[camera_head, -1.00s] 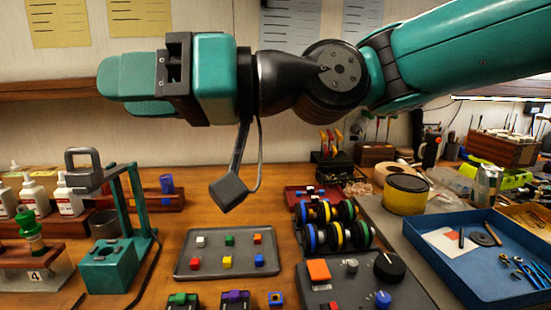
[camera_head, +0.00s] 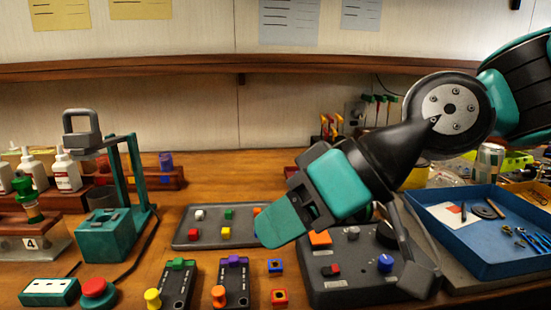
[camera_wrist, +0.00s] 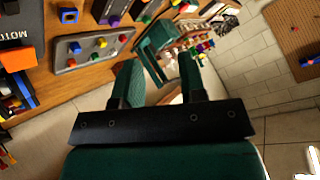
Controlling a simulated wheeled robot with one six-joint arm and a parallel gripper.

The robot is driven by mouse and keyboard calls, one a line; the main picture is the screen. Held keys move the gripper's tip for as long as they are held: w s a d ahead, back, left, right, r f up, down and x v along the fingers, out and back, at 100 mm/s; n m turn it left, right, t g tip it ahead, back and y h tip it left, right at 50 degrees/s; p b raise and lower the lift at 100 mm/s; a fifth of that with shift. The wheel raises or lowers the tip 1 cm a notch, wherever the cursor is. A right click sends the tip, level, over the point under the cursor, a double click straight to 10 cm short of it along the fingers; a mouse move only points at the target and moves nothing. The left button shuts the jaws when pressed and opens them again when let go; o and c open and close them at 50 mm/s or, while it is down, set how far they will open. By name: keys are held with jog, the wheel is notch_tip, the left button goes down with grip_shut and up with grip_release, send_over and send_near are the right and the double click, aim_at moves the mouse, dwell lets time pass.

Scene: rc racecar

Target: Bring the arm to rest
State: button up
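My arm reaches in from the right in the head view. My gripper (camera_head: 274,234) is low over the bench, pointing down and left, in front of the right part of the grey tray. The wrist view shows its two green fingers (camera_wrist: 158,76) spread apart, with nothing held between them. The green press-like stand (camera_wrist: 157,45) shows beyond the fingers in that view.
The grey tray (camera_head: 190,239) holds small coloured blocks. A dark control box (camera_head: 345,262) with knobs lies under my wrist. The green stand (camera_head: 106,240) is at left, the blue tray (camera_head: 470,262) at right. Slider boxes (camera_head: 236,284) line the front.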

jog(key=s+d+f+m+g+h+b, duration=0.1)
jog(key=s+d+f+m+h+b, duration=0.4)
jog(key=d+f, duration=0.8)
notch_tip(320, 180, up, 17)
jog(key=s+n+p, duration=0.1)
jog(key=s+p, duration=0.1)
jog(key=p, duration=1.6)
jog(key=shift+d+n+h, duration=0.35)
jog(key=shift+n+h, duration=0.05)
